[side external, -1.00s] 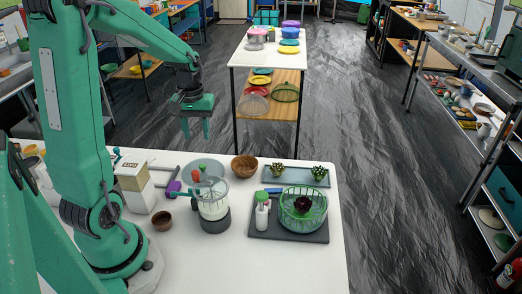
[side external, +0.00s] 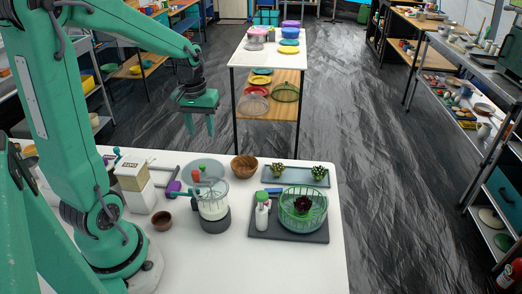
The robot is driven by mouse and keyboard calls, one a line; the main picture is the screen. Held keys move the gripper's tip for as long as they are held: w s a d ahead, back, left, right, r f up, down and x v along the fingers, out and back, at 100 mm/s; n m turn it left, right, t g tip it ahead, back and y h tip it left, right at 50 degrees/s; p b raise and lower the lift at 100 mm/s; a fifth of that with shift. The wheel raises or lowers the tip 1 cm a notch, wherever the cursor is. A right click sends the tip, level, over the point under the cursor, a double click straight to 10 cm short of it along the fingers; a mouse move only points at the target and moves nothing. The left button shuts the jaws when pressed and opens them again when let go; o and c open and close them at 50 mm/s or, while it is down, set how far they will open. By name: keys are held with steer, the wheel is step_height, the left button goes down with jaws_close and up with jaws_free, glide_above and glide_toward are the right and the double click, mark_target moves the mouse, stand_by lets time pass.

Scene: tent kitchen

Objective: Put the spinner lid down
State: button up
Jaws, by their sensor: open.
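A green see-through salad spinner bowl (side external: 303,222) stands on a dark tray (side external: 262,229) at the right of the white table, with a dark red leafy thing (side external: 303,204) inside. Its top looks open. I cannot pick out the spinner lid for certain in this view. My gripper (side external: 200,130) hangs fingers down, beyond the far edge of the white table in the picture and well above the objects. It is open, with nothing seen between the fingers.
A blue-grey tray (side external: 296,183) holds two small plants. A brown cup (side external: 162,221) and a box (side external: 132,175) are at left. The front right of the table (side external: 290,270) is clear.

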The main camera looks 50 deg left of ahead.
steer(key=s+d+r+m+t, duration=0.2)
steer(key=s+d+r+m, duration=0.2)
steer(key=d, duration=0.4)
steer(key=s+d+r+m+t, duration=0.2)
steer(key=s+d+r+m, duration=0.2)
steer(key=d, duration=0.3)
steer(key=shift+s+d+r+t, duration=0.25)
steer(key=shift+s+d+t, duration=0.05)
steer(key=shift+d+t, duration=0.1)
